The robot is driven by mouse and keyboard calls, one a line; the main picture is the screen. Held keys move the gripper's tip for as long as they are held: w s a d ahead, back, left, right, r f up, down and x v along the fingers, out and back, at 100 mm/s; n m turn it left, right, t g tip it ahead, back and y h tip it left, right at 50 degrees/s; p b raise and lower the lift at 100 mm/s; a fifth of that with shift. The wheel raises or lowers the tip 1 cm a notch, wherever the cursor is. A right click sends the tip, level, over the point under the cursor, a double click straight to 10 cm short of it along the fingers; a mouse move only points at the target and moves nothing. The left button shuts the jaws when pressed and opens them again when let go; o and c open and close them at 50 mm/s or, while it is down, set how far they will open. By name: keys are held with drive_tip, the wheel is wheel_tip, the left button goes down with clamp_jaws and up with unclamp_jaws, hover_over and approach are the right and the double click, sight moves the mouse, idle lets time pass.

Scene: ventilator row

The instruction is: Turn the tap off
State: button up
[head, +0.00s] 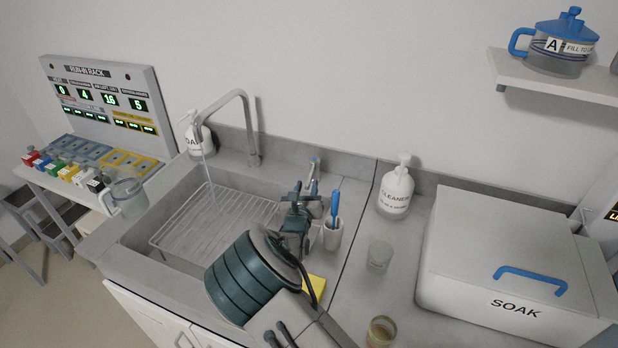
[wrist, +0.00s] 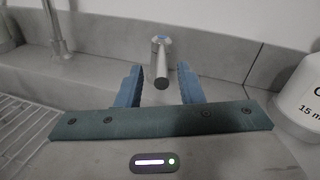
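The curved metal spout (head: 247,120) stands behind the sink (head: 150,228), and a thin stream of water (head: 209,178) falls from its end. The tap's short metal lever (head: 315,166) stands to the right of the spout. In the wrist view the lever (wrist: 160,58) has a rounded end pointing toward me and a small blue mark on top. My gripper (head: 306,188) is at the lever, its blue fingers open. In the wrist view my gripper (wrist: 160,80) has one finger on each side of the lever, with visible gaps. It is unclear how far the lever reaches between them.
A blue-handled brush in a cup (head: 333,236) stands close right of my gripper. A cleaner bottle (head: 396,190), two glasses (head: 379,256) and a SOAK box (head: 510,260) are further right. A soap bottle (head: 196,135) and a clear jug (head: 127,192) are left. A wire rack lies in the sink.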

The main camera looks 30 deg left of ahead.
sight(309, 179)
drive_tip(key=shift+x, duration=1.85)
drive_tip(key=shift+d, duration=0.1)
clamp_jaws()
